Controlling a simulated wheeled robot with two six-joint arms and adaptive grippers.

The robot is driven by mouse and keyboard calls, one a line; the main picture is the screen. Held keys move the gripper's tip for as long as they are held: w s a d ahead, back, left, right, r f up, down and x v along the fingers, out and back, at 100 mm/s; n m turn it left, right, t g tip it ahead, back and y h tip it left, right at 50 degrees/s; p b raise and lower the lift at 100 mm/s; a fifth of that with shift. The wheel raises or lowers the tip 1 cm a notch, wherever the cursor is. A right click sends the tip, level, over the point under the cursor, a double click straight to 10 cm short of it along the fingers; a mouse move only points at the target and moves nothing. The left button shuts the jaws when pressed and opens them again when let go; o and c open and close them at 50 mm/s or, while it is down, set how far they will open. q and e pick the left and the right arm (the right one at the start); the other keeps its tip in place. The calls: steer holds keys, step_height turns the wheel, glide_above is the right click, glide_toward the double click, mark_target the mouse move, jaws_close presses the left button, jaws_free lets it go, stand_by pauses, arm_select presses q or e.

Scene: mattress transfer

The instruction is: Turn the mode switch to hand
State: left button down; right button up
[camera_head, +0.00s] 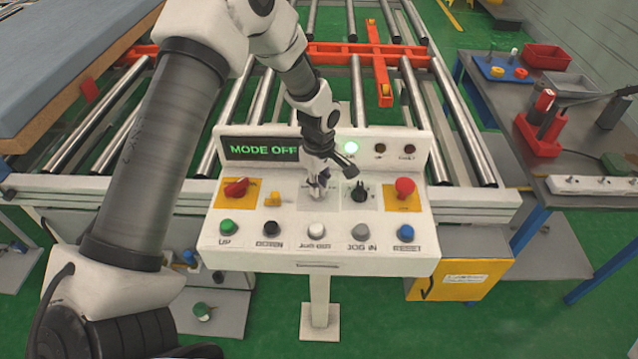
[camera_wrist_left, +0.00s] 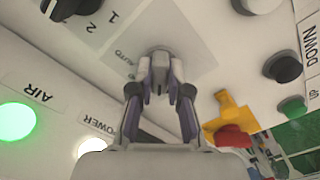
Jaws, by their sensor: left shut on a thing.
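The control console (camera_head: 285,260) stands in the middle of the head view, and its display (camera_head: 262,149) reads "MODE OFF". The mode switch sits in a grey label plate (camera_head: 318,208) in the upper row of the console; "AUTO" shows beside it in the left wrist view (camera_wrist_left: 127,57). My left gripper (camera_head: 318,190) reaches down onto that plate. In the left wrist view its two fingers (camera_wrist_left: 160,85) are closed around the switch knob (camera_wrist_left: 158,53), which they mostly hide. The knob's pointing direction is hidden. My right gripper is not seen.
Several push buttons, including green UP (camera_head: 227,227), line the front. A roller conveyor (camera_head: 470,130) lies behind; a tool table (camera_head: 540,140) stands right.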

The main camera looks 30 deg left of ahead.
arm_select(q)
steer(key=m, duration=0.2)
steer(key=m+p, duration=0.1)
steer(key=m, duration=0.1)
steer(key=shift+s+f+m, duration=0.1)
steer(key=shift+s+m, duration=0.1)
steer(key=shift+m, duration=0.1)
steer(key=shift+m+p, duration=0.5)
steer(key=shift+m, duration=1.7)
steer(key=shift+f, duration=0.1)
steer(key=c, duration=1.1)
jaws_free()
steer(key=shift+w+a, duration=0.1)
steer(key=shift+w, duration=0.1)
step_height(320, 180, up, 12)
steer(key=shift+w, duration=0.1)
